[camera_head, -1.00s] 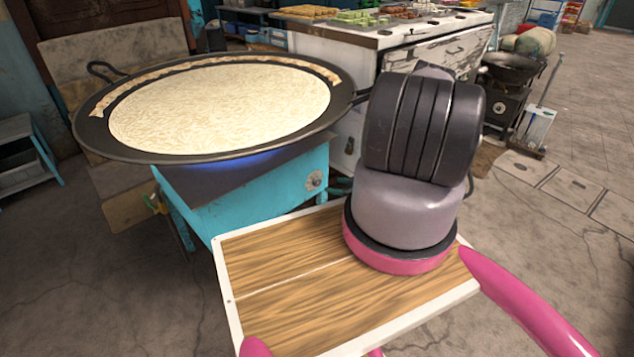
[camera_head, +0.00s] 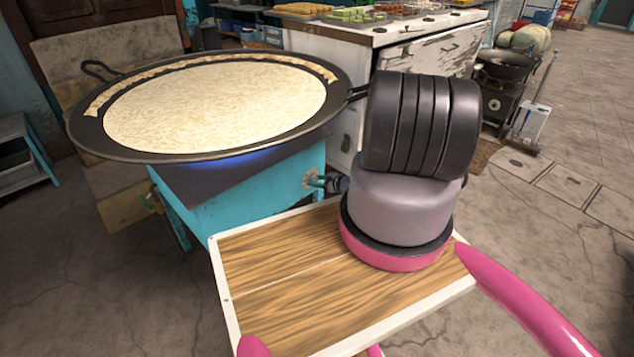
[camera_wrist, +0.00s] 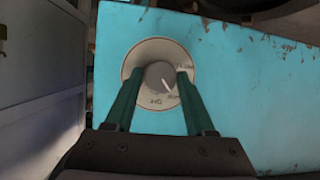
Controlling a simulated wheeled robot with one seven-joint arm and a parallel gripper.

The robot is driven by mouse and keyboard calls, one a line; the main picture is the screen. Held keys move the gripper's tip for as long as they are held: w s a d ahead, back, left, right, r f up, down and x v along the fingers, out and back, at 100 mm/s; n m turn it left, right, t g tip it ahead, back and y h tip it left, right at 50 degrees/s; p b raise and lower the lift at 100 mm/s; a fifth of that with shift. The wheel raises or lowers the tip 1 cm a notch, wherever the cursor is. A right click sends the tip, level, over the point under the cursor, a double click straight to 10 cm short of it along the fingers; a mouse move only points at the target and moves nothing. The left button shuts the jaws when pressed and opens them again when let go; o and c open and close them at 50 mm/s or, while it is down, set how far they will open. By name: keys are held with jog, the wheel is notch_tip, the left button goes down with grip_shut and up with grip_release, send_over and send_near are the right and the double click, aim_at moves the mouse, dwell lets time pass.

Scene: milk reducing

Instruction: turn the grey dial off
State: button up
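The grey dial (camera_wrist: 158,77) sits on a round pale plate (camera_wrist: 133,63) on the turquoise stove (camera_wrist: 225,85). Its white pointer line points to the lower right. Small lettering shows on the plate below and right; a label at the bottom may read OFF. My gripper (camera_wrist: 159,74) is open, with one green finger on each side of the dial; I cannot tell whether either touches it. Blue flame glow (camera_head: 235,160) shows under the pan.
A wide black pan (camera_head: 88,133) with a large flatbread (camera_head: 215,105) sits on the stove, its handle pointing toward my arm. A white counter (camera_head: 340,45) with food trays stands behind. Cracked floor (camera_head: 560,270) is open at right.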

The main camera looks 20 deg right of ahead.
grip_shut()
jog(key=m+y, duration=0.1)
jog(key=m, duration=0.2)
jog(key=shift+d+f+g+y, duration=0.1)
jog(key=shift+d+g+y, duration=0.05)
jog(key=shift+g+y, duration=0.2)
jog(key=shift+f+m+y, duration=0.1)
jog(key=shift+m+y, duration=0.85)
jog(key=shift+m, duration=0.35)
jog(key=o, duration=0.6)
grip_release()
